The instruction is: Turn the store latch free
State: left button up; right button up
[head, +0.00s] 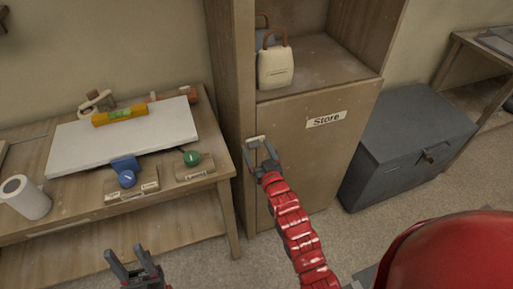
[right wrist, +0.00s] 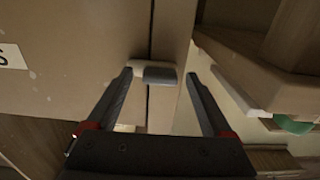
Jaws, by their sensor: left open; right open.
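The store cupboard door (head: 307,160) carries a "Store" label and is closed. Its small pale latch (head: 256,141) sits at the door's upper left edge. In the right wrist view the latch (right wrist: 160,75) shows a white part and a grey part, lying across the seam between door and frame. My right gripper (head: 260,151) is open in front of the latch, its fingers on either side; I cannot tell whether they touch it. My left gripper (head: 126,251) is open and empty, low at the bottom left, away from the cupboard.
A workbench (head: 80,217) on the left holds a white board (head: 150,134), a yellow level (head: 120,116), blue and green knobs and a white roll (head: 25,197). A cream bag (head: 275,68) stands on the cupboard's open shelf. A grey chest (head: 405,140) stands close on the right.

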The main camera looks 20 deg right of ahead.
jog(key=shift+w, duration=0.1)
grip_shut()
dwell(0.4)
jog(key=n+b, duration=0.3)
jog(key=shift+a+n, duration=0.1)
jog(key=shift+n, duration=0.3)
jog(key=n+b, duration=0.2)
jog(key=n, duration=0.2)
jog(key=shift+a+r+n+b, duration=0.1)
jog(key=shift+r+n+b, duration=0.2)
jog(key=shift+b, duration=0.1)
jog(key=n, duration=0.2)
jog(key=n+b, duration=0.1)
jog(key=n, duration=0.1)
jog(key=shift+a+r+n+b, duration=0.15)
jog(key=shift+a+n+b, duration=0.05)
jog(key=shift+n+b, duration=0.1)
jog(key=n, duration=0.2)
jog(key=n+b, duration=0.1)
jog(key=n, duration=0.1)
jog(key=shift+a+r+n, duration=0.1)
jog(key=shift+a+n, duration=0.1)
jog(key=shift+n, duration=0.2)
